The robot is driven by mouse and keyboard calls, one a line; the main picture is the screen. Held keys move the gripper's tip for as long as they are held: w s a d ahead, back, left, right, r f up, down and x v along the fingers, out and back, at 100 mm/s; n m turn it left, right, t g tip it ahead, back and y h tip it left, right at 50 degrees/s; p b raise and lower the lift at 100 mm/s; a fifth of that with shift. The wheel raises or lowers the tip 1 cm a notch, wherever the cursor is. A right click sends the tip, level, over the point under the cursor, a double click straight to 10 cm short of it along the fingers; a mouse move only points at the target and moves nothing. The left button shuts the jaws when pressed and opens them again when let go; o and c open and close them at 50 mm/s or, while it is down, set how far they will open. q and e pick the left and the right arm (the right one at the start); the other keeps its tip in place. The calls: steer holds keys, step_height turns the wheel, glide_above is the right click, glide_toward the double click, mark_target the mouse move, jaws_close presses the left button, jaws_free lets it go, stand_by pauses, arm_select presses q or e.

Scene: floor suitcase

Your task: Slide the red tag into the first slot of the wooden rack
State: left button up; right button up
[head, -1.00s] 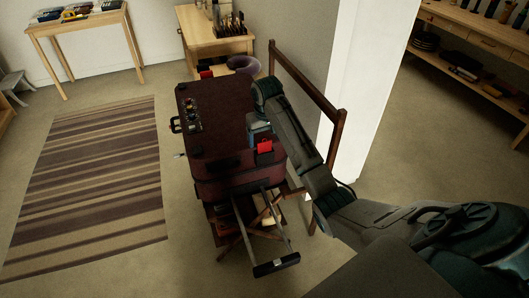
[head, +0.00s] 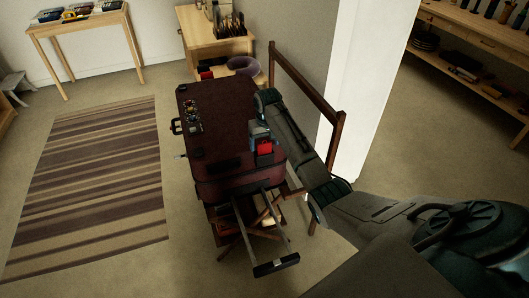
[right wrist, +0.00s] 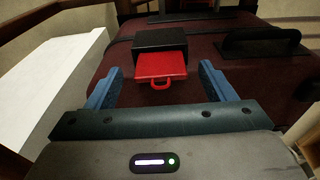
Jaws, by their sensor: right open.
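The red tag (right wrist: 161,66), flat with a small loop at its near end, sticks out of a black holder (right wrist: 160,40) on top of the dark red suitcase (head: 217,115). My right gripper (right wrist: 160,75) is open, its blue fingers on either side of the tag, with gaps. The tag also shows in the head view (head: 264,147), close to my right gripper (head: 261,137). The slotted rack (head: 230,28) appears to be the one on the wooden desk at the back, with dark upright pieces; its first slot is too small to make out. My left gripper is out of view.
The suitcase lies on a folding stand, its pull handle (head: 276,266) jutting toward me. A wooden rail (head: 305,90) and white pillar (head: 362,90) stand right of it. A purple ring-shaped cushion (head: 243,66) sits behind. The striped rug (head: 95,190) at left is clear.

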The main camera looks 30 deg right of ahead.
steer(key=shift+w+f, duration=0.1)
steer(key=shift+f, duration=0.6)
steer(key=c, duration=1)
steer(key=shift+c, duration=0.2)
